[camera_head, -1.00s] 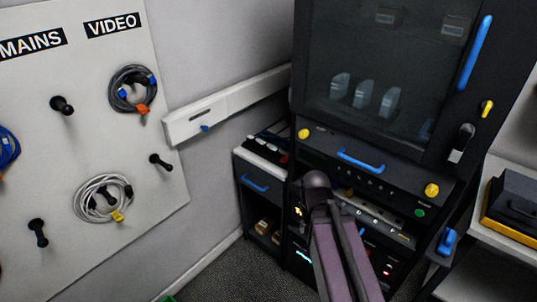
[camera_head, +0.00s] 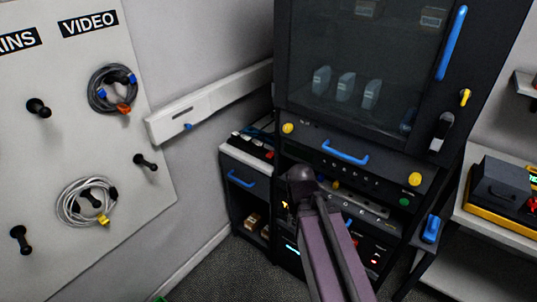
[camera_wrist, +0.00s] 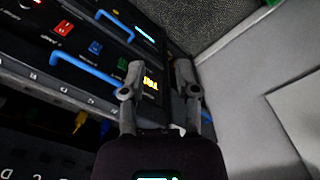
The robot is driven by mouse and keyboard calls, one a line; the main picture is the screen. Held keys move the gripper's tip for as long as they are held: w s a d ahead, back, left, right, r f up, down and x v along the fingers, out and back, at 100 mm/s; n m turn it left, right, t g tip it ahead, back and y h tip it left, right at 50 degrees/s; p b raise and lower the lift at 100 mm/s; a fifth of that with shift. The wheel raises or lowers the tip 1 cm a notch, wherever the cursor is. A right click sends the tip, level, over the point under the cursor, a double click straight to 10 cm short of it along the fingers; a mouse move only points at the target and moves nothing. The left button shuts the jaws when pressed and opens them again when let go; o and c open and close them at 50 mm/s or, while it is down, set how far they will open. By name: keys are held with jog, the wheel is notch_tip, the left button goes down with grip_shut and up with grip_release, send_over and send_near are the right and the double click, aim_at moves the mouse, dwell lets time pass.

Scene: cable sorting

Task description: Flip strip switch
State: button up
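A dark strip (camera_head: 252,145) with white plugs and a red part, perhaps the power strip, lies on top of the low side cabinet left of the rack. Its switch is too small to make out. My gripper (camera_wrist: 158,78) is open in the wrist view, its two grey fingers apart with nothing gripped between them. In the head view my arm hides the fingertips in front of the rack's lower units.
The black rack (camera_head: 360,70) has a blue drawer handle (camera_head: 345,152) and yellow knobs. The side cabinet has a blue handle (camera_head: 240,179). A white wall trunking (camera_head: 210,105) runs above it. A cable board (camera_head: 130,180) stands at left, a shelf with a black case (camera_head: 500,180) at right.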

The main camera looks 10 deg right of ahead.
dwell(0.3)
jog(key=shift+w, duration=0.1)
jog(key=c, duration=0.5)
jog(key=shift+w, duration=0.25)
grip_shut()
jog(key=w+a+r+m+t+h+b, duration=0.1)
jog(key=w+a+m+t+h, duration=0.1)
jog(key=w, duration=1.1)
jog(key=w+a+r+m+t+h+b, duration=0.1)
jog(key=w+a+m+t+h+b, duration=0.1)
jog(key=w, duration=1.1)
jog(key=w+a+m+t+h+b, duration=0.1)
jog(key=w+m, duration=0.4)
jog(key=w, duration=0.8)
jog(key=shift+a+r+t+h, duration=0.4)
jog(key=shift+a+t+h, duration=0.5)
jog(key=shift+t+h, duration=0.3)
jog(key=shift+w, duration=0.1)
